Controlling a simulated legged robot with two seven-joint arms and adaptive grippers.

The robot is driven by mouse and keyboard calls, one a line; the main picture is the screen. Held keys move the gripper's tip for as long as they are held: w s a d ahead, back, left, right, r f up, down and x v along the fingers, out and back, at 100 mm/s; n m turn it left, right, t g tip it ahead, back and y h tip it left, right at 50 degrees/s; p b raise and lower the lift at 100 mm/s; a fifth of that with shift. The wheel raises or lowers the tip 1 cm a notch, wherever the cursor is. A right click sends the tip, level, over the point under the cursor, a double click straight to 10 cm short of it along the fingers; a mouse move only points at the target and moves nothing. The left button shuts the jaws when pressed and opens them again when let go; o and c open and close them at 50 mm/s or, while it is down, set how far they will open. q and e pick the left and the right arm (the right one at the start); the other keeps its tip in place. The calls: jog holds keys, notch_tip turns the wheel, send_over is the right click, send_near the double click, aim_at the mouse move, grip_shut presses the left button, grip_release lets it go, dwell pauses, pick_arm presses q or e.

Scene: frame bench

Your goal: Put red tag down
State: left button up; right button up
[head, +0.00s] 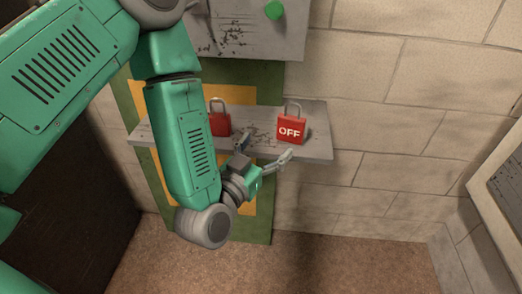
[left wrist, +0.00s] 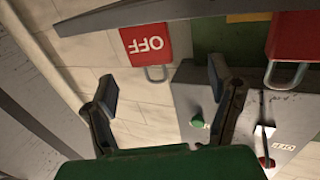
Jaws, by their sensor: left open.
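A red padlock-shaped tag marked OFF (head: 290,131) stands upright on a grey shelf (head: 318,143), near its right end. A second red tag (head: 219,123) stands further left on the shelf, partly hidden by my left arm. My left gripper (head: 265,148) is open and empty at the shelf's front edge, its fingers apart from both tags. In the left wrist view, which is upside down, the OFF tag (left wrist: 143,42) shows beyond the open fingers (left wrist: 163,90), and the other red tag (left wrist: 292,38) is at the upper right. My right gripper is not in view.
A grey box (head: 250,40) with a green knob (head: 273,10) is on the wall above the shelf. A green and yellow panel (head: 262,85) is behind the shelf. A framed grey panel (head: 505,190) is at the right. Bare brick wall lies right of the shelf.

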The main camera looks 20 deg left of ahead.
pick_arm(q)
jog(key=s+a+f+g, duration=0.2)
jog(key=s+f+g, duration=0.7)
jog(key=f, duration=0.7)
jog(key=s+a+f+g+y, duration=0.1)
jog(key=s+a+f+g, duration=0.2)
jog(key=s, duration=0.6)
jog(key=s+a+f+g, duration=0.4)
jog(key=s+f+g, duration=0.1)
jog(key=s, duration=0.4)
jog(key=shift+f+n+y, duration=0.25)
jog(key=shift+n+y, duration=0.05)
jog(key=shift+y, duration=0.1)
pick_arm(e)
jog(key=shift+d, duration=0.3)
pick_arm(q)
jog(key=shift+w+d+r, duration=0.1)
jog(key=shift+d, duration=0.15)
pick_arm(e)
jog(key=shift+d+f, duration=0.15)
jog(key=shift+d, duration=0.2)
pick_arm(q)
jog(key=shift+a, duration=0.25)
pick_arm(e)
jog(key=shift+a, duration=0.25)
pick_arm(q)
jog(key=shift+d, duration=0.15)
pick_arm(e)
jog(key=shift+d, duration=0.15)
